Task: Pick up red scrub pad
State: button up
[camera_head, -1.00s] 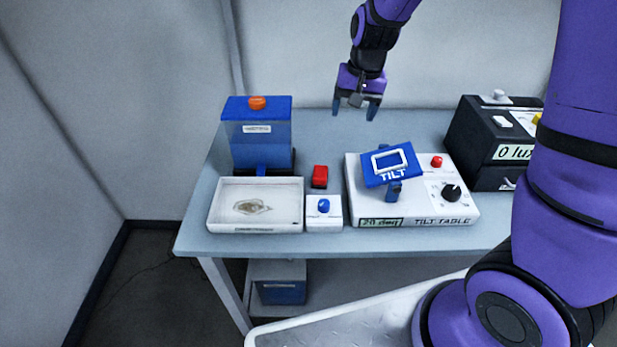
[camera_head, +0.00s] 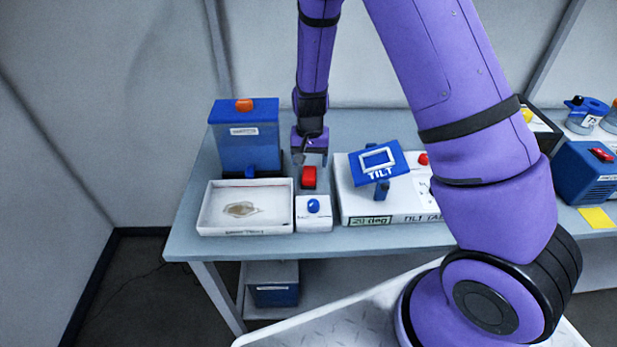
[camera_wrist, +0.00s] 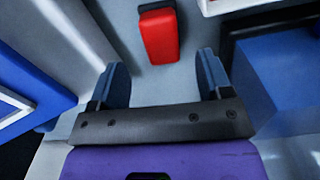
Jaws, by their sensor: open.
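The red scrub pad (camera_head: 309,177) lies on the grey table between the blue dispenser and the tilt table, just behind the small white box with a blue button. In the wrist view the red scrub pad (camera_wrist: 160,38) sits ahead of the fingertips, roughly centred between them, with a darker end at the top. My gripper (camera_head: 309,157) is just behind and above the pad, pointing down. In the wrist view my gripper (camera_wrist: 160,65) has its two fingers wide apart with nothing between them. It is apart from the pad.
The blue dispenser (camera_head: 247,145) stands close on the left, behind a white tray (camera_head: 245,231). The white button box (camera_head: 313,222) is directly in front of the pad. The tilt table (camera_head: 347,205) with its blue tilted plate (camera_head: 395,172) is close on the right. Bare table shows behind.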

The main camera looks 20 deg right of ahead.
aim_at(309, 172)
jog(key=shift+a+f, duration=0.1)
jog(key=shift+f, duration=2.65)
jog(key=c, duration=1)
jog(key=shift+r, duration=0.15)
notch_tip(309, 172, up, 10)
jog(key=shift+f, duration=0.1)
